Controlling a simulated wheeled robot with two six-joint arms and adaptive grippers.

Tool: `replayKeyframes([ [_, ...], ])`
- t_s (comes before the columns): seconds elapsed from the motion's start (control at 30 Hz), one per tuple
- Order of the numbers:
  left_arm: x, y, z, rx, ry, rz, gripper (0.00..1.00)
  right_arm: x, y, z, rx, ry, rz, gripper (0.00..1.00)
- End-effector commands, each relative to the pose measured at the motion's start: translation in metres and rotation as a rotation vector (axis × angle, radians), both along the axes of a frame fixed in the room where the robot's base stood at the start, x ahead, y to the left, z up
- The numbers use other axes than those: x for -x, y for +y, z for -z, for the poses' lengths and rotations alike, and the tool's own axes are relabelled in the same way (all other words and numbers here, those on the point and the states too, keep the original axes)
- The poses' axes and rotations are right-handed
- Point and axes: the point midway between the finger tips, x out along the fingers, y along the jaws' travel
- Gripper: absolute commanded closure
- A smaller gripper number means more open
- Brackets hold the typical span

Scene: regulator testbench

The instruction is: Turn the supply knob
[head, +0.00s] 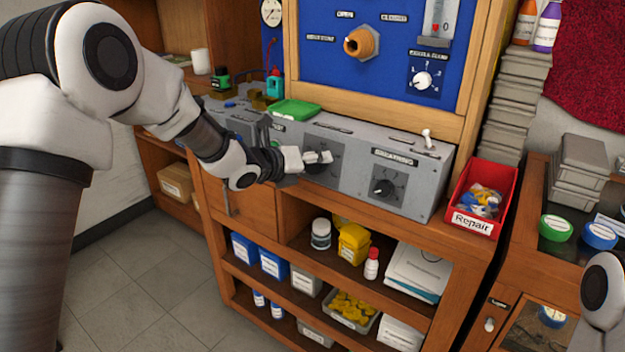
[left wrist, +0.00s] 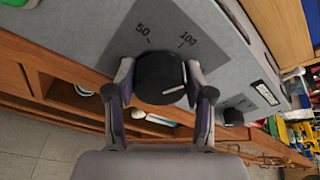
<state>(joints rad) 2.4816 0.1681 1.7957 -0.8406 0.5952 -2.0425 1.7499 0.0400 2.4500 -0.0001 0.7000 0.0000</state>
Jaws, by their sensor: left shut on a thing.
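A round black knob (left wrist: 158,78), which I take to be the supply knob, sits on a dark dial plate marked 50 and 100 on the grey bench console (head: 345,178). Its white pointer line is on the lower right of its face in the left wrist view. My left gripper (head: 316,158) is at this knob, with one finger on each side, shut on it. In the left wrist view the gripper (left wrist: 160,88) shows both fingers against the knob's sides. In the head view the gripper hides most of the knob. My right gripper is not in view; only part of my right arm shows.
A second black knob (head: 383,187) and a toggle switch (head: 427,138) are to the right on the console. A green tray (head: 295,109) lies on top, near my left gripper. A red Repair bin (head: 478,198) stands at the right end. Blue panel (head: 380,55) rises behind.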

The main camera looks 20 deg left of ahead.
Motion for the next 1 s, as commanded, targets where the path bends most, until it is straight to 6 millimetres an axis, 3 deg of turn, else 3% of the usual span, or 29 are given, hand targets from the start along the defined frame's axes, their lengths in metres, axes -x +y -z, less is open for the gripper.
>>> replayKeyframes([
  [0.03, 0.001, -0.001, 0.011, -0.042, -0.012, 0.010, 0.82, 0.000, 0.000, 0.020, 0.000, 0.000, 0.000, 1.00],
  [0.5, 0.001, -0.002, 0.010, -0.446, -0.129, 0.095, 0.82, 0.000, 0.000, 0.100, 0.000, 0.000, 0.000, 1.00],
  [0.7, 0.001, -0.002, 0.008, -0.570, -0.164, 0.121, 0.82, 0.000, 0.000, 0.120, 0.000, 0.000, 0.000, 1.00],
  [1.0, 0.001, -0.002, 0.005, -0.664, -0.190, 0.142, 0.82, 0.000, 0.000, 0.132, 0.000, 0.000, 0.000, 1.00],
])
